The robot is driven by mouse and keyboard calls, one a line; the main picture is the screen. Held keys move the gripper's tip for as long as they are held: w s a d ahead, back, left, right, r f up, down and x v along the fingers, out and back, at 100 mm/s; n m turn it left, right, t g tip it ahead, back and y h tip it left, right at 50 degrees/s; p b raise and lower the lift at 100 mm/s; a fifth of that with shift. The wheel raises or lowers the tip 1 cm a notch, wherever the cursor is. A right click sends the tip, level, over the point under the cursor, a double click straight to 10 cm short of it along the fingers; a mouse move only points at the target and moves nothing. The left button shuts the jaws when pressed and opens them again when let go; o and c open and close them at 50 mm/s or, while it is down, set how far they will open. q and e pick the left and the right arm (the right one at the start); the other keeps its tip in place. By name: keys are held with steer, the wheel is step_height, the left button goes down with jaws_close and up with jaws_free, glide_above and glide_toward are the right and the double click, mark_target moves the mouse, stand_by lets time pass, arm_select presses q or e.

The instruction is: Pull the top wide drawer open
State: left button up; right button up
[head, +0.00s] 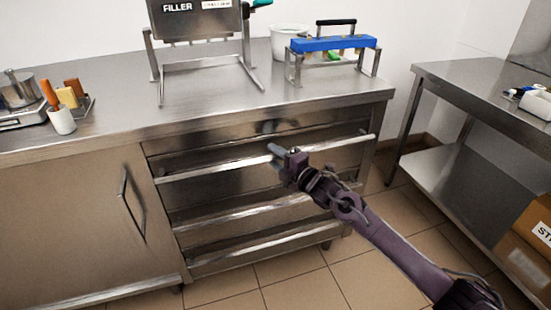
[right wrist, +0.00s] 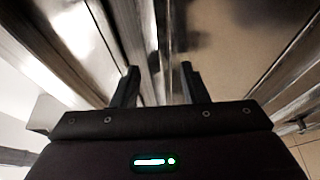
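The top wide drawer (head: 215,155) is in the metal counter's front, below the worktop, in the head view. Its long bar handle (head: 215,169) runs across the drawer's width. I cannot make out a clear gap showing that the drawer is open. My right gripper (head: 276,151) is at the middle of this handle, and its fingers hide a short piece of the bar. In the right wrist view, the two fingers (right wrist: 159,83) are apart, with a bright metal strip, seemingly the handle, running between them. Contact cannot be told. My left gripper is not in view.
Lower drawers with bar handles (head: 235,214) sit beneath. A cabinet door (head: 70,215) is to the left. The filler stand (head: 200,25), a blue-topped rack (head: 320,43) and a white cup (head: 61,120) stand on the worktop. A side table (head: 470,85) is at right. Tiled floor (head: 300,290) in front is clear.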

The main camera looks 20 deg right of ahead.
steer(key=shift+w+a, duration=0.1)
jaws_close()
stand_by(0.4)
